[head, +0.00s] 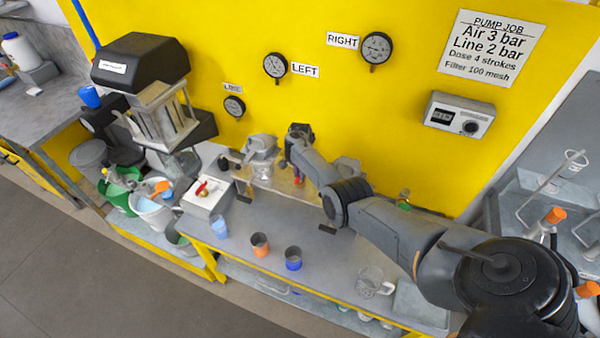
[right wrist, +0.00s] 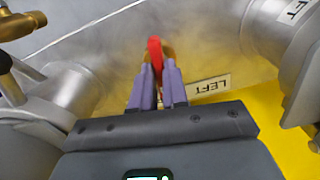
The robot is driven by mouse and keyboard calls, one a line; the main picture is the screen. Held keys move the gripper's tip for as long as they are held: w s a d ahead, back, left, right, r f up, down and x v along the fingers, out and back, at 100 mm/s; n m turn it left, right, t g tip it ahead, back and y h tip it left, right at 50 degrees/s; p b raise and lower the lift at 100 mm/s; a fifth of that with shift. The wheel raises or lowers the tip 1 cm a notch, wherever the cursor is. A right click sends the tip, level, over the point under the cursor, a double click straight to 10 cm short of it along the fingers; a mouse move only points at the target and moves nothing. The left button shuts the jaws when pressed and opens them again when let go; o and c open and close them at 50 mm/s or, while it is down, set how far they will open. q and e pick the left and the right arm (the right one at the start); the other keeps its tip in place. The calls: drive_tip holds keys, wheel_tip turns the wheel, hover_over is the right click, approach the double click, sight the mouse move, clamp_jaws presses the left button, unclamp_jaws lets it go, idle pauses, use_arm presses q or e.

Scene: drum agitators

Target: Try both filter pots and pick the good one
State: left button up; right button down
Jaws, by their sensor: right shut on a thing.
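Two grey metal housings, which look like the filter pots, stand against the yellow wall: a left one (head: 261,146) and a right one (head: 347,166), partly behind my right arm. My right gripper (head: 297,172) is between them, pointing down. My left gripper is not in view.
A white box (head: 206,197) with a red handle is at left, near several buckets.

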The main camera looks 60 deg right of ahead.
drive_tip(key=m, duration=0.3)
drive_tip(key=shift+f+m+b, duration=0.1)
drive_tip(key=shift+m+b, duration=0.2)
drive_tip(key=shift+b, duration=0.05)
drive_tip(key=shift+m+b, duration=0.45)
drive_tip(key=shift+m, duration=1.25)
drive_tip(key=c, duration=1.1)
unclamp_jaws()
drive_tip(key=shift+c, duration=0.2)
wheel_tip(320, 180, up, 11)
drive_tip(key=p, duration=0.3)
